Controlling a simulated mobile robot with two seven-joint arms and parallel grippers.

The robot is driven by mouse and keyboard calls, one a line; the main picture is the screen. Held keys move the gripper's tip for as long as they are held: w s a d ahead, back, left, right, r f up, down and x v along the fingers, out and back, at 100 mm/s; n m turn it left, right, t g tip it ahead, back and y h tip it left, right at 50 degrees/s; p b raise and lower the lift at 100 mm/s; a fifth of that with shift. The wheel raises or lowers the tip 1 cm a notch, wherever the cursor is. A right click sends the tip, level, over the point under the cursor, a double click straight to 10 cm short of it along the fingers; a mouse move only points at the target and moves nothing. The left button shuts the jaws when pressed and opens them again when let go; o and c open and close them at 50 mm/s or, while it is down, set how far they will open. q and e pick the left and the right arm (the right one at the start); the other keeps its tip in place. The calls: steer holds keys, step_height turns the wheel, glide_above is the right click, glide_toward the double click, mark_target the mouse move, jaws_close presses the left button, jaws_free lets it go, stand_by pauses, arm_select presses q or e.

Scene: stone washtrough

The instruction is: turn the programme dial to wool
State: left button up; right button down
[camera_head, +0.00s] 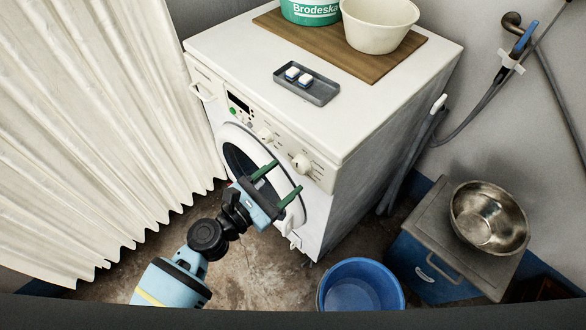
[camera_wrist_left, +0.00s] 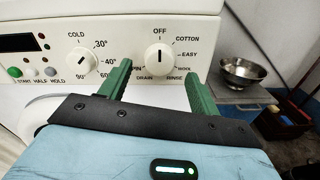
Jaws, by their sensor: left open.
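The programme dial is a white round knob (camera_wrist_left: 158,59) on the washing machine's front panel. Its dark pointer mark points up at OFF, with COTTON, EASY, RINSE, DRAIN and SPIN printed around it. The wool label on its lower right is hard to read. The dial also shows in the head view (camera_head: 301,163). My left gripper (camera_head: 289,175) is open in front of the panel, its green fingers pointing at the dial. In the left wrist view the fingers (camera_wrist_left: 158,72) stand either side of the dial, apart from it, with nothing between them. My right gripper is out of view.
A temperature dial (camera_wrist_left: 82,64) and buttons lie left on the panel. The round door (camera_head: 245,155) is below. On the machine (camera_head: 350,115) stand a grey tray (camera_head: 318,92) and tubs on a board. A blue bucket (camera_head: 360,288) and a metal bowl (camera_head: 488,215) are right.

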mark_target(297, 168)
arm_select(q)
steer(key=shift+x, duration=2.05)
steer(key=shift+c, duration=0.2)
steer(key=c, duration=0.9)
